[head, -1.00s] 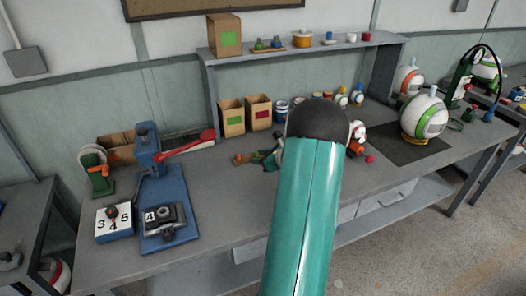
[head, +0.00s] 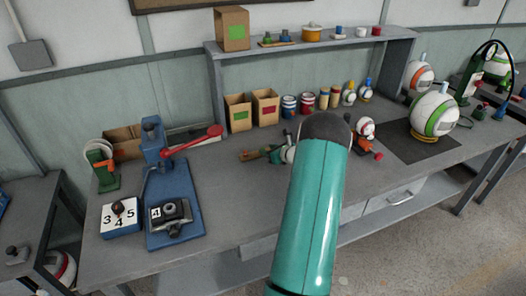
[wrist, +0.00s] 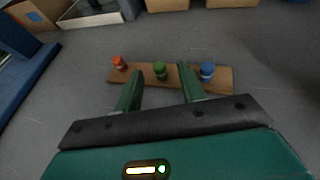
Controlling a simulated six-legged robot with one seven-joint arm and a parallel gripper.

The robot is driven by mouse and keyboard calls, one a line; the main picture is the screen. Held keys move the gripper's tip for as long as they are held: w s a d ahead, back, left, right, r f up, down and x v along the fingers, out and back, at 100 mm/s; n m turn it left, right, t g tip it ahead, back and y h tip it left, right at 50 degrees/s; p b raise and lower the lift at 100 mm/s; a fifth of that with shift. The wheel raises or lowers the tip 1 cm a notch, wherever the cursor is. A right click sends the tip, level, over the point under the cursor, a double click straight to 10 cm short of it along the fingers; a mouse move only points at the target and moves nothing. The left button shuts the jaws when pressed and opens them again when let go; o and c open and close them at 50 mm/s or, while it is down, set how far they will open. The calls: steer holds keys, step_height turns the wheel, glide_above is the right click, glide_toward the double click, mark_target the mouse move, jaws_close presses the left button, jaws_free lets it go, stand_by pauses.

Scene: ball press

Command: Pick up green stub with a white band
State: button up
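A green stub (wrist: 160,71) stands in the middle of a wooden strip (wrist: 225,82) in the wrist view, with a red-orange stub (wrist: 119,63) to its left and a blue stub (wrist: 207,71) to its right. I cannot clearly make out a white band on the green stub. My gripper (wrist: 159,84) is open and empty, its fingers either side of the line to the green stub; contact cannot be judged. In the head view my gripper (head: 272,154) is low over the bench, largely covering the strip, and the green stub cannot be told apart there.
Open cardboard boxes (head: 238,113) and several small pots stand behind. A blue press (head: 172,205) with a red lever is at left, beside a numbered block (head: 120,217). A striped ball (head: 433,114) sits on a dark mat at right. The shelf (head: 290,50) overhangs the back.

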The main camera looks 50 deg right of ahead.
mark_target(263, 148)
steer(key=x, duration=0.4)
steer(key=shift+w+f, duration=0.1)
steer(key=shift+w, duration=0.15)
jaws_close()
